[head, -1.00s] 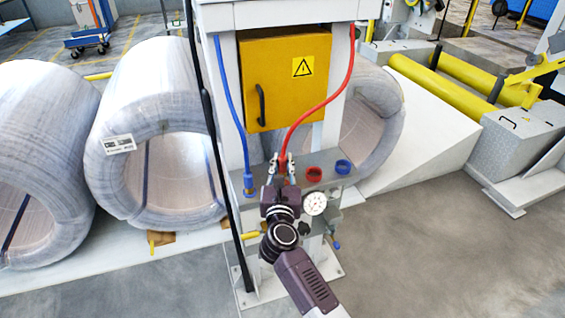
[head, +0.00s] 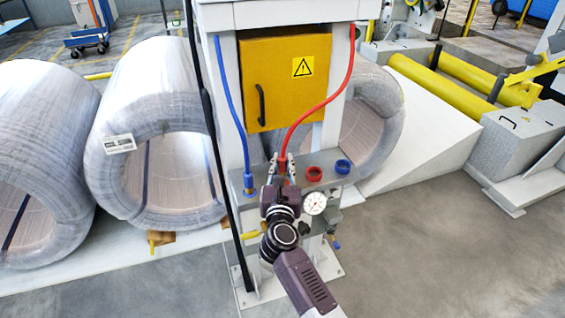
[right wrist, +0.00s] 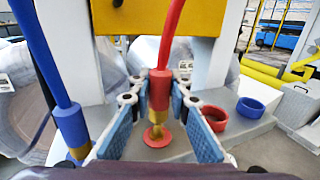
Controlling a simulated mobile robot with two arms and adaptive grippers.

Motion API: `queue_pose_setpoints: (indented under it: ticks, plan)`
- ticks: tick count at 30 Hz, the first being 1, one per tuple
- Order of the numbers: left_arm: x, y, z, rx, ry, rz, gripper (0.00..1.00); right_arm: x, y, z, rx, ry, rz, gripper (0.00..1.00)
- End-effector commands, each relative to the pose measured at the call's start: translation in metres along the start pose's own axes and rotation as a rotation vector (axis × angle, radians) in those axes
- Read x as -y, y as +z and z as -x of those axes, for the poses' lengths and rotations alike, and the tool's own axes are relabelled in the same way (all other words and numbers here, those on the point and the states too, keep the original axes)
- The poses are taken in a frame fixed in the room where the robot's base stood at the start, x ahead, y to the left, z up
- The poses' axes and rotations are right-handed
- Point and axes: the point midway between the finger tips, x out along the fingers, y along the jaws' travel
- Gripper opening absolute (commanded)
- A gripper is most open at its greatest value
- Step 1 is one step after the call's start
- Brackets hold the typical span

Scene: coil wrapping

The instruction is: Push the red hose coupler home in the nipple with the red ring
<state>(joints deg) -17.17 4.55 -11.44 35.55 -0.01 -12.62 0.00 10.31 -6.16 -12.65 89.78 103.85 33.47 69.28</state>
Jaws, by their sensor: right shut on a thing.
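The red hose coupler (right wrist: 160,92) hangs upright on the end of the red hose (head: 322,105). My right gripper (head: 281,168) is shut on it, with blue-padded fingers on both sides in the right wrist view. A brass length (right wrist: 156,117) shows below the coupler's red body. Just under it, a flat red ring (right wrist: 158,138) lies around the nipple spot on the grey shelf. A brass stretch shows between red body and ring; I cannot tell how far the parts engage. My left gripper is not in view.
A blue coupler (head: 249,184) on a blue hose stands at the shelf's left. A red collar (head: 314,173) and a blue collar (head: 343,166) sit on the grey shelf (head: 328,182) to the right. A pressure gauge (head: 314,202) is beside my right gripper. Wrapped coils (head: 155,90) stand behind.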

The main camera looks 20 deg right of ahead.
Motion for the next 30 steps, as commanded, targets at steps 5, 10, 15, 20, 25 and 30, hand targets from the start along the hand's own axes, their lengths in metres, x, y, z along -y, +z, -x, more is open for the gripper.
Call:
queue_pose_setpoints:
  ticks: [5, 10, 15, 20, 25, 30]
  plan:
    - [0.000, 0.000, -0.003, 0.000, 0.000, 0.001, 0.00, 0.000, -0.003, 0.000, 0.001, 0.000, 0.000, 0.00]
    - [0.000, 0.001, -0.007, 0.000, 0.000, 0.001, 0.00, 0.000, -0.007, 0.000, 0.001, 0.000, 0.000, 0.00]
    - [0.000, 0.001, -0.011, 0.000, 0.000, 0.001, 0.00, 0.000, -0.012, 0.000, 0.001, 0.000, 0.000, 0.00]
    - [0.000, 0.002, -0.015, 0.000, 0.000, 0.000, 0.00, 0.000, -0.016, 0.000, 0.001, 0.000, 0.001, 0.00]
    - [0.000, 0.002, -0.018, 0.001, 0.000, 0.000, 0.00, 0.000, -0.020, 0.000, 0.001, 0.000, 0.001, 0.00]
    - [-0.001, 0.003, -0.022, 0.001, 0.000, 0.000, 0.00, 0.000, -0.024, 0.000, 0.001, 0.000, 0.001, 0.00]
